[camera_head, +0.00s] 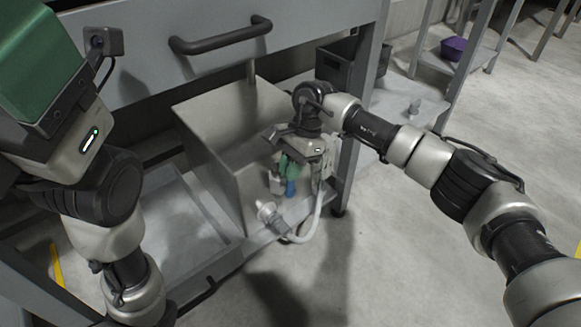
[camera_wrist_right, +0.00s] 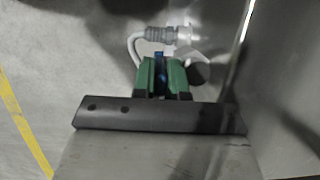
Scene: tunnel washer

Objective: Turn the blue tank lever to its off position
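The blue tank lever (camera_head: 291,188) shows low by the open front of a grey metal tank (camera_head: 215,150), just below the green fingers of my right gripper (camera_head: 287,166). In the right wrist view the blue lever (camera_wrist_right: 159,67) lies between the two green fingers of the right gripper (camera_wrist_right: 162,76) and fills the narrow gap between them. Its tip sticks out a little past the fingers; the rest is hidden. My left gripper (camera_head: 35,65) is close to the head camera at the upper left, away from the tank; its fingertips are cut off by the frame.
A pale fitting with a hose (camera_head: 300,233) is beside the lever. A dark drawer-like handle (camera_head: 220,38) crosses the panel above the tank. A shallow grey tray (camera_head: 185,225) lies left of it. A shelf with a purple bowl (camera_head: 453,48) stands behind. Open floor lies at right.

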